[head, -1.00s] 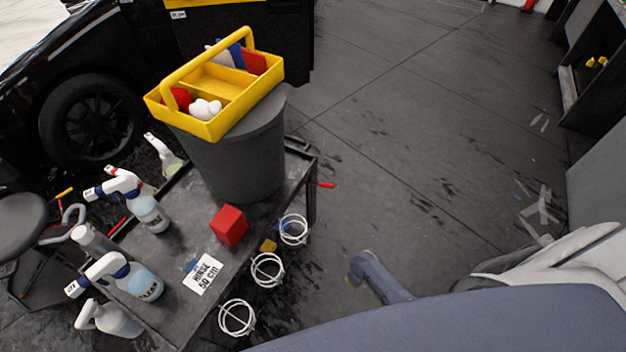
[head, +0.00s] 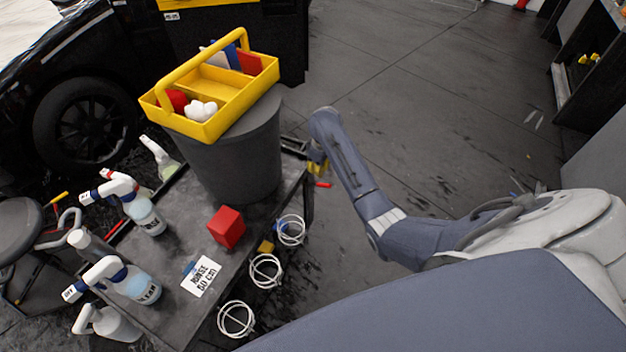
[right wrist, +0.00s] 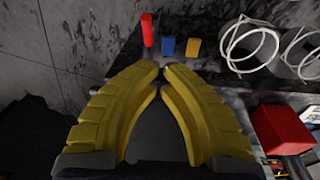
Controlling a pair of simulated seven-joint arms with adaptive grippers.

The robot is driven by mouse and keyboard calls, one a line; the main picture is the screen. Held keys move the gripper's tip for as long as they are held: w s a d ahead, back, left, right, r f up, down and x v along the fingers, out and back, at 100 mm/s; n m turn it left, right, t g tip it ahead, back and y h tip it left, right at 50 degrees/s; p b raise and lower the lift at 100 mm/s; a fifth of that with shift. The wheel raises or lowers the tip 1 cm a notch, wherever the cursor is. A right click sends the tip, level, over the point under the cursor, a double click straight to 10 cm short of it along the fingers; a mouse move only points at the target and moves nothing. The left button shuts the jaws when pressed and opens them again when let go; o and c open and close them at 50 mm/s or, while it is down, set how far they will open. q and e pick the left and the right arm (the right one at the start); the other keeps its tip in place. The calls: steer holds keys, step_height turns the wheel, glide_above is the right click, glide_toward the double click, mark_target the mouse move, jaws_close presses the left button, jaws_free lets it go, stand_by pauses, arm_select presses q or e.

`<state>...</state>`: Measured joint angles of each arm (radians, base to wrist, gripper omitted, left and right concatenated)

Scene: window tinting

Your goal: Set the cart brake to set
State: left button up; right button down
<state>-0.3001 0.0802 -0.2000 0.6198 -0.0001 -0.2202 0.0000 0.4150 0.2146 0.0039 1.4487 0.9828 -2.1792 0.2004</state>
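The cart (head: 170,290) is a dark, scuffed platform at the left of the head view. A small red handle (head: 322,184) sticks out low at its right side and may be the brake lever; its setting cannot be read. What looks like the same handle (right wrist: 147,30) stands beyond my fingertips in the right wrist view. My right gripper (head: 318,168) is by the cart's far right corner, close to the handle. Its yellow fingers (right wrist: 161,72) meet or nearly meet at the tips, with nothing seen between them. My left gripper is not in view.
A grey bin (head: 235,165) carrying a yellow caddy (head: 205,130) stands on the cart. A red cube (head: 226,227), a label card (head: 201,276) and spray bottles (head: 140,285) are nearby. White wire rings (head: 265,271) line the right edge. The floor (head: 430,110) beyond is open.

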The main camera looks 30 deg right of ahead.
mark_target(319, 184)
steer(key=shift+n, duration=0.3)
steer(key=r, duration=0.1)
steer(key=w+r, duration=0.2)
steer(key=r, duration=0.1)
steer(key=shift+f, duration=0.2)
steer(key=f, duration=0.8)
steer(key=d+f, duration=0.1)
steer(key=f, duration=0.3)
steer(key=shift+w, duration=0.3)
steer(key=shift+s+d+f, duration=0.15)
steer(key=shift+d+f, duration=0.2)
steer(key=shift+f, duration=0.3)
steer(key=shift+f+t, duration=0.1)
steer(key=shift+t, duration=0.2)
steer(key=shift+s+f, duration=0.15)
steer(key=shift+s, duration=0.05)
